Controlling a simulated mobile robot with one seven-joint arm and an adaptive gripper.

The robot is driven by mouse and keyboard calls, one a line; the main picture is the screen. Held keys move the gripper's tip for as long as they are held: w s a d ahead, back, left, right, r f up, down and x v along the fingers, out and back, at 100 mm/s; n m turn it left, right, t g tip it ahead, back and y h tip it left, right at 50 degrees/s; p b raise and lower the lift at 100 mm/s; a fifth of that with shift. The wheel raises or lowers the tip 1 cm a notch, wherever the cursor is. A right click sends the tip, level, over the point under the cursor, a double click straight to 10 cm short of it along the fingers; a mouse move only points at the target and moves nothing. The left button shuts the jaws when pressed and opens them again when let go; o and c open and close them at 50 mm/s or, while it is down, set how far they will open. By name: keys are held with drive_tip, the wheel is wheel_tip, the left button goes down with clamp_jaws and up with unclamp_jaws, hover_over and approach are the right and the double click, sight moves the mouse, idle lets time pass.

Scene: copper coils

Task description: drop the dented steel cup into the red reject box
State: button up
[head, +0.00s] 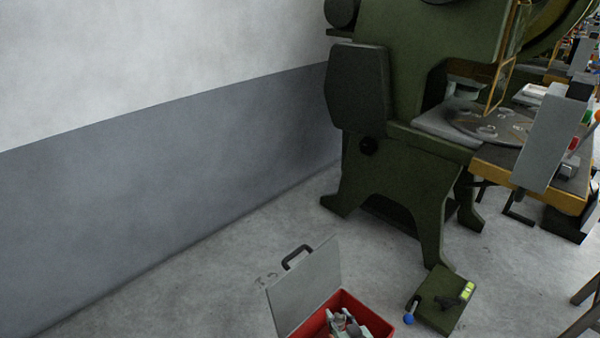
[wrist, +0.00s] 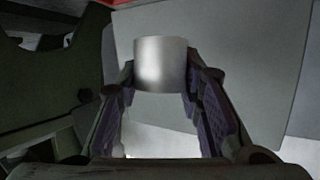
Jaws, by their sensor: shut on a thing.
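In the wrist view my gripper (wrist: 160,84) is shut on the steel cup (wrist: 160,62), with one dark finger on each side of it. The cup is a plain, shiny, silvery cylinder; no dent shows on the side facing me. The red reject box (head: 376,322) is at the bottom of the head view, cut off by the frame edge. Its grey lid (head: 305,285) with a black handle stands open at the left. Grey and whitish shapes show inside the box, too small to name. I cannot make out my gripper or the cup in the head view.
A large green press (head: 400,170) stands behind the box. A green foot pedal unit (head: 445,300) with a blue-knobbed lever is on the floor to the box's right. A cluttered workbench (head: 530,190) is at the right. The floor left of the box is clear up to the wall.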

wheel_tip(320, 180, down, 7)
drive_tip(key=d+b, duration=0.2)
drive_tip(key=b, duration=0.3)
drive_tip(key=shift+s+d, duration=0.25)
drive_tip(key=shift+d, duration=0.15)
drive_tip(key=o, duration=1.2)
drive_tip(key=shift+c, duration=0.2)
drive_tip(key=v, duration=0.7)
drive_tip(key=shift+s, duration=0.2)
drive_tip(key=shift+r, duration=0.15)
